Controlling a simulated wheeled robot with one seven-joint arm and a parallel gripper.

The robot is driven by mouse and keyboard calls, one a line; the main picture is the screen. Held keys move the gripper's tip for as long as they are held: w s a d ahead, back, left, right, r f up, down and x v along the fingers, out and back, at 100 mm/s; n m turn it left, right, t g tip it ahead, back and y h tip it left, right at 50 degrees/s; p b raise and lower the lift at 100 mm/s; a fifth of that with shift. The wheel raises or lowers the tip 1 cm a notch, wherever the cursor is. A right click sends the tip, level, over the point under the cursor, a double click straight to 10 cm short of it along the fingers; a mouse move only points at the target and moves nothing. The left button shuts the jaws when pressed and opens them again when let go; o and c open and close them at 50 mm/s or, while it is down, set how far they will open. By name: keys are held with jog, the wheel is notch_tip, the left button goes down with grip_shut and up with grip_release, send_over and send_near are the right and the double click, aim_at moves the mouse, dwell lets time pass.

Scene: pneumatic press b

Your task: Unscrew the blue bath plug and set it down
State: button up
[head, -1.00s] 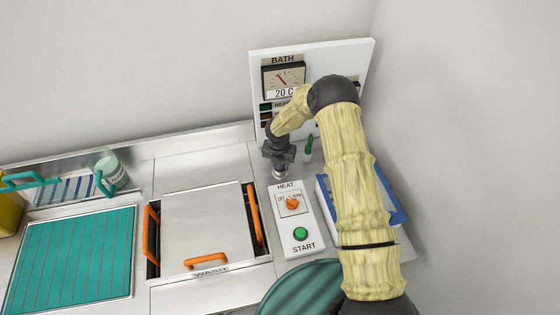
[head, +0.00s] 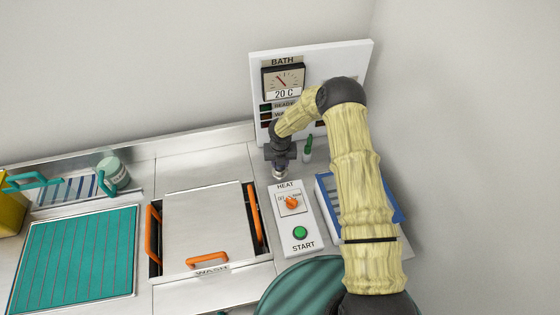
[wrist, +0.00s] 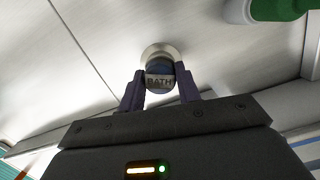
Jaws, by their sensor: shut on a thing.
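The blue bath plug (wrist: 160,70) shows in the wrist view, with a grey face lettered BATH. It sits at a round metal fitting (wrist: 151,51) in the steel worktop; I cannot tell how far it is screwed in. My gripper (wrist: 160,83) is shut on the plug, one finger on each side. In the head view my gripper (head: 280,168) points down at the worktop, just behind the HEAT panel. The plug is mostly hidden there.
The HEAT panel (head: 305,219) has an orange knob and a green START button. A green bottle (head: 308,147) stands close right of my gripper. The BATH gauge board (head: 283,75) rises behind. A lidded WASH basin (head: 205,222) lies left, and a blue-edged tray (head: 327,205) right.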

jog(key=shift+d, duration=0.1)
jog(key=shift+n+p, duration=0.35)
jog(key=shift+n, duration=0.45)
jog(key=shift+n+p, duration=0.35)
jog(key=shift+n, duration=0.55)
jog(key=shift+y, duration=0.3)
jog(key=shift+n, duration=0.8)
